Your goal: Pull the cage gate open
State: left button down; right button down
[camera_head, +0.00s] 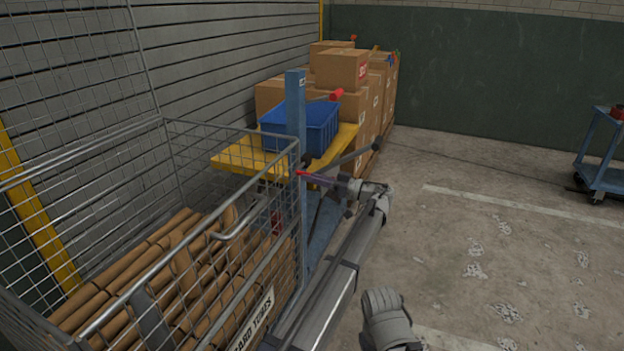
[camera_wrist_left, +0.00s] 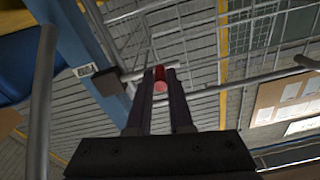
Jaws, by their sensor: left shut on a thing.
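The wire-mesh cage gate (camera_head: 184,245) stands at the lower left in the head view, its far end close to a blue post (camera_head: 296,105). It appears closed against the post. My left gripper (camera_head: 304,174) reaches in beside the post, its fingers pointing left. It is shut on a small red knob, which shows between the fingertips in the left wrist view (camera_wrist_left: 160,80). Grey bars cross just beyond the knob there. The fingers hide part of the knob, and how it joins the gate is unclear. My right gripper is not recognisable in either view.
Brown cardboard tubes (camera_head: 130,265) fill the cage. Behind the post are a yellow platform (camera_head: 345,138), a blue crate (camera_head: 315,122) and stacked cartons (camera_head: 342,70). A blue cart (camera_head: 600,160) stands at far right. The concrete floor between is clear.

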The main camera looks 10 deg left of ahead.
pick_arm(q)
jog(key=shift+a+r, duration=0.1)
dwell(0.6)
jog(key=c, duration=0.8)
grip_release()
